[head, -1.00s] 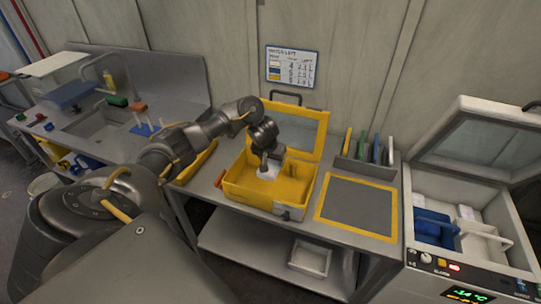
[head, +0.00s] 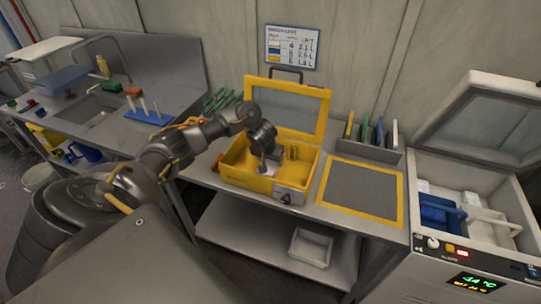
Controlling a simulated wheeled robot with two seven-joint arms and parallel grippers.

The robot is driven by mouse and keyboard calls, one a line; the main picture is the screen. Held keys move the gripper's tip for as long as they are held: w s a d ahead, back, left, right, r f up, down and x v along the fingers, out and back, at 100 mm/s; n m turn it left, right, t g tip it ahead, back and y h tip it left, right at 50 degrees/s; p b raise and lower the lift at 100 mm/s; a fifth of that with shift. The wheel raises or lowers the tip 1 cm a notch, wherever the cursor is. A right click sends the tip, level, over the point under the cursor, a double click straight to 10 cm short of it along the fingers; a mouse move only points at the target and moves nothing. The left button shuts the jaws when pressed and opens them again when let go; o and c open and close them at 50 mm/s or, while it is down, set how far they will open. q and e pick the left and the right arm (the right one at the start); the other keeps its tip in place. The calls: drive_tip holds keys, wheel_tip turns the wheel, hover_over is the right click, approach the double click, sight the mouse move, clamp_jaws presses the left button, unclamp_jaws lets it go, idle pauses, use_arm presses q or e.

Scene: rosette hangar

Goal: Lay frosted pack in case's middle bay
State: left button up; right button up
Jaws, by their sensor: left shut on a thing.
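The yellow case (head: 236,177) stands open on the bench, its windowed lid (head: 287,104) raised at the back. My left gripper (head: 264,168) reaches down inside the case from above, near its middle. It is shut on the frosted pack (head: 269,173), a small pale piece that shows only in part at the fingertips. The gripper hides much of the case's inside, so I cannot tell which bay the pack is over or whether it touches the floor. My right gripper is not in view.
A grey mat with a yellow border (head: 361,194) lies right of the case. Behind it a rack (head: 368,153) holds several upright coloured panels. An open freezer (head: 470,205) with blue and white baskets stands at the right. A sink bench (head: 110,110) is at the left.

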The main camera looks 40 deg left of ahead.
use_arm(q)
drive_tip(key=shift+f+b, duration=0.5)
drive_tip(key=shift+f, duration=0.9)
drive_tip(key=o, duration=1.3)
drive_tip(key=p+v, duration=0.4)
drive_tip(key=v, duration=0.5)
drive_tip(key=shift+r, duration=0.45)
drive_tip(key=shift+s+d+r+p, duration=0.1)
drive_tip(key=shift+s+r+p, duration=0.25)
drive_tip(key=shift+r+p, duration=0.1)
drive_tip(key=shift+f, duration=0.1)
